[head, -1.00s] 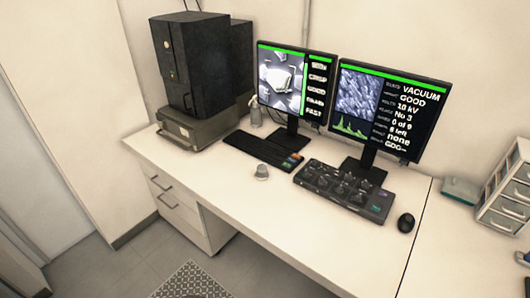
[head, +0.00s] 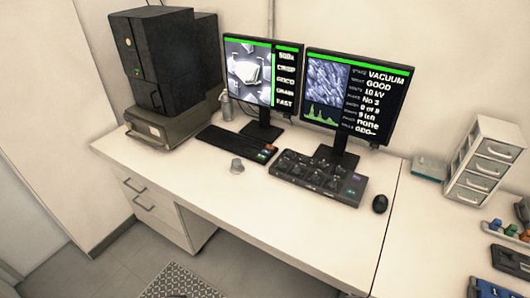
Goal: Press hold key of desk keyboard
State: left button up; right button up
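The black desk keyboard (head: 236,145) lies on the white desk in front of the left monitor. A few small coloured keys, orange, green and blue among them, sit at its right end. The key labels are too small to read, so I cannot tell which is the hold key. Neither of my grippers is in the head view.
A dark control panel with knobs (head: 318,178) lies right of the keyboard, with a mouse (head: 380,204) beyond it. A small grey object (head: 237,166) stands in front of the keyboard. Two monitors (head: 262,76) stand behind. The desk's front (head: 270,215) is clear.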

pick_arm(q)
grip_shut()
dwell(0.3)
dwell(1.6)
